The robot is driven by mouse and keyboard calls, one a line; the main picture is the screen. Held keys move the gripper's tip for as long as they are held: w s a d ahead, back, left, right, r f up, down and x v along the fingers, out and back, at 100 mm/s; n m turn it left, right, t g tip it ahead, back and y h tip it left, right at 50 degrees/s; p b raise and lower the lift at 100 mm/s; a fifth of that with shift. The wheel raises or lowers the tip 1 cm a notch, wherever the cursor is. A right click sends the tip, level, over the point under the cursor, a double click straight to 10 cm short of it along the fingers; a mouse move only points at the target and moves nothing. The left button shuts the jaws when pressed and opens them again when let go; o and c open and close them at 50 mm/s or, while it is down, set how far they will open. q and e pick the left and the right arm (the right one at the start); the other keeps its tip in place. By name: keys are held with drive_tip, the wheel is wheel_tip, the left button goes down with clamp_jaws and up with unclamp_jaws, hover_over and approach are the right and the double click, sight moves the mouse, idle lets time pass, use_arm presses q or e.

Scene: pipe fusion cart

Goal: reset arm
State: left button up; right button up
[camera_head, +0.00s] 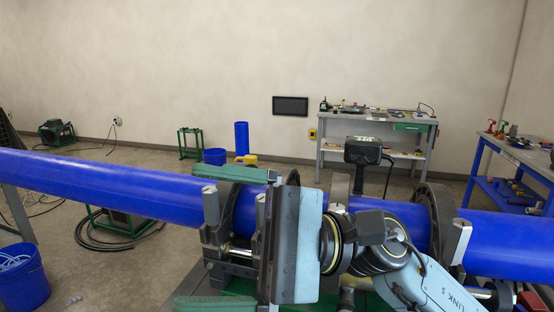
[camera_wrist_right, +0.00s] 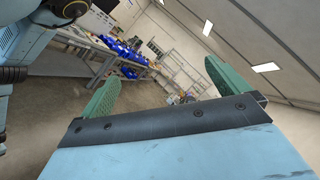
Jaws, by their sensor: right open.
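My right arm comes in from the lower right of the head view. Its gripper (camera_head: 188,236) is a light blue block with two green fingers pointing left. The fingers are wide apart, one above the other, with nothing held between them. The gripper is in front of the blue pipe (camera_head: 100,188) and the clamps of the fusion cart (camera_head: 212,225), hiding part of both. Whether it touches them cannot be told. In the right wrist view the two green fingers (camera_wrist_right: 162,72) stand apart, with empty room between them. My left gripper is in neither view.
The pipe crosses the head view, its right section (camera_head: 510,248) running off the edge. Behind stand a grey workbench (camera_head: 375,118) and a blue table (camera_head: 480,165). A blue bucket (camera_head: 22,280) is at lower left. Open floor lies behind the pipe.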

drive_tip(key=w+d+f+m+t+h, duration=0.1)
drive_tip(key=w+d+m+t, duration=0.45)
drive_tip(key=m+t, duration=0.95)
drive_tip(key=w+d+f+m+t+h, duration=0.15)
drive_tip(key=w+d+m+t, duration=0.4)
drive_tip(key=m+t, duration=0.85)
drive_tip(key=w+d+f+m+g+h, duration=0.1)
drive_tip(key=d+f+m+g+h, duration=0.3)
drive_tip(key=f+m+h, duration=0.7)
drive_tip(key=d+f+m+g+h, duration=0.2)
drive_tip(key=d+f+m+h, duration=0.45)
drive_tip(key=m, duration=0.85)
drive_tip(key=s+d+f+m+g, duration=0.3)
drive_tip(key=s+f+m+g, duration=0.3)
drive_tip(key=s+f, duration=0.5)
drive_tip(key=s+d+f+m+g, duration=0.3)
drive_tip(key=s+f+m+g, duration=0.35)
drive_tip(key=s+f, duration=0.4)
drive_tip(key=s+f+g, duration=0.2)
drive_tip(key=s+f, duration=0.1)
drive_tip(key=f, duration=2.4)
drive_tip(key=s+d+f+g, duration=0.1)
drive_tip(key=s+d+f, duration=0.2)
drive_tip(key=s+f, duration=1)
drive_tip(key=s+n, duration=0.1)
drive_tip(key=s, duration=0.2)
